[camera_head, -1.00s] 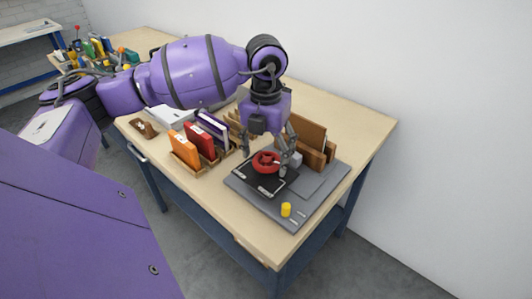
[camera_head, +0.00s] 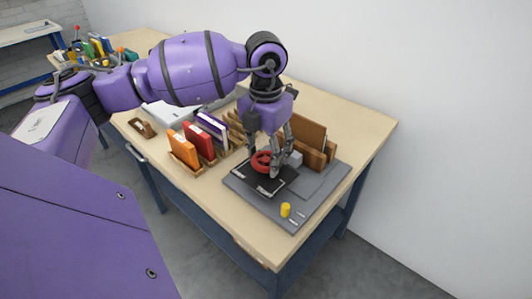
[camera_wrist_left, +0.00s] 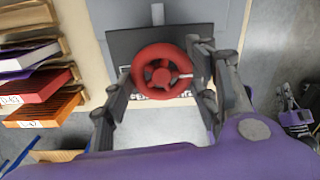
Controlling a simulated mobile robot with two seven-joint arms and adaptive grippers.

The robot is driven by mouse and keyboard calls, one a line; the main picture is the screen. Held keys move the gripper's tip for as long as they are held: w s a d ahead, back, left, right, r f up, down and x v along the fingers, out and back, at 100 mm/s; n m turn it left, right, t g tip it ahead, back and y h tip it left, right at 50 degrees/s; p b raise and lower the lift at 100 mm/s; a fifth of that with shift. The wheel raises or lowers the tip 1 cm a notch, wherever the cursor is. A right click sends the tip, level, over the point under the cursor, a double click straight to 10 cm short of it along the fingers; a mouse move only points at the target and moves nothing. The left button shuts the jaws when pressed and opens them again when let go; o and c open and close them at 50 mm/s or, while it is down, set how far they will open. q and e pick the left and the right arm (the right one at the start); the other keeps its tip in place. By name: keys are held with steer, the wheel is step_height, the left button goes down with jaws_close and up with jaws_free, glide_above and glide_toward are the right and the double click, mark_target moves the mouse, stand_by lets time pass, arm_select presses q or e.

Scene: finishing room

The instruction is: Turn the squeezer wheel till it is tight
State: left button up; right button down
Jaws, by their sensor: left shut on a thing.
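The squeezer wheel is a red ring with a hub and spokes (camera_head: 262,161), on top of a dark square plate (camera_head: 251,182) on a grey base. In the left wrist view the red wheel (camera_wrist_left: 163,71) lies between the two fingers, with a light mark on its right side. My left gripper (camera_head: 264,164) points down over the wheel, with its fingers on either side of it, shut on the wheel. One finger covers part of the wheel in the head view.
The grey base board (camera_head: 295,218) carries a yellow knob (camera_head: 286,210) at its front. A wooden holder with brown boards (camera_head: 310,138) stands close behind the wheel. Orange and red books (camera_head: 197,142) stand in a rack to the left. The table's front left is clear.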

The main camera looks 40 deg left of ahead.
mark_target(265, 158)
arm_select(q)
steer(key=o, duration=1.1)
steer(key=shift+a, duration=0.1)
step_height(265, 158, up, 12)
